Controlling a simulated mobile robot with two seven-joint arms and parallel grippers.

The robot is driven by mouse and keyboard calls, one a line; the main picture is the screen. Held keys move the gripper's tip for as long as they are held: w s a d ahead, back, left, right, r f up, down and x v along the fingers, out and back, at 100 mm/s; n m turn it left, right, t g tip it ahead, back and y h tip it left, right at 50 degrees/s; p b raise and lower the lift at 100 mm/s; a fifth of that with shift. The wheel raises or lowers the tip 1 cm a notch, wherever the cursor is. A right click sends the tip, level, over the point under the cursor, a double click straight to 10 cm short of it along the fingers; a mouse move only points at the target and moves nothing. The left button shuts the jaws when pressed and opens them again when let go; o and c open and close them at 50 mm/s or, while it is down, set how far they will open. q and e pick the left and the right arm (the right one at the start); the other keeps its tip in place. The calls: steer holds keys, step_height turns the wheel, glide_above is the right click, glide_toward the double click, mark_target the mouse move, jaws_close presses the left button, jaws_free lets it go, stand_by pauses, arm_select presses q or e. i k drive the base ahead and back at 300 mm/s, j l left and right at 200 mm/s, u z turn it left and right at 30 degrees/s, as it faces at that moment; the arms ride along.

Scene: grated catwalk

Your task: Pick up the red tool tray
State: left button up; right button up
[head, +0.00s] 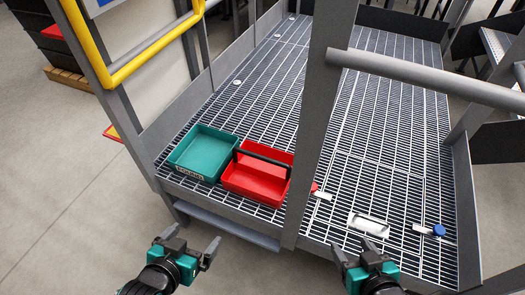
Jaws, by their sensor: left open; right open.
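The red tool tray (254,182) sits on the grated platform near its front edge, with a black bar handle (263,158) across its top. Its right side is close behind the grey upright post. It looks empty. My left gripper (190,243) is open and empty, in front of the platform, lower left of the tray. My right gripper (354,252) is open and empty at the front edge of the platform, lower right of the tray. Neither gripper touches the tray.
A teal tray (203,148) stands directly left of the red one. A grey post (318,110) rises right of the red tray, with a grey rail (430,78) going right. A white item (368,224) and a blue-ended tool (437,230) lie right. The grating (290,60) behind is mostly clear.

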mark_target(260, 173)
steer(key=j+z, duration=0.2)
steer(key=j, duration=1)
steer(key=i+l+z, duration=0.1)
steer(key=i+z, duration=0.25)
steer(key=i+j+u, duration=0.15)
steer(key=u, duration=0.15)
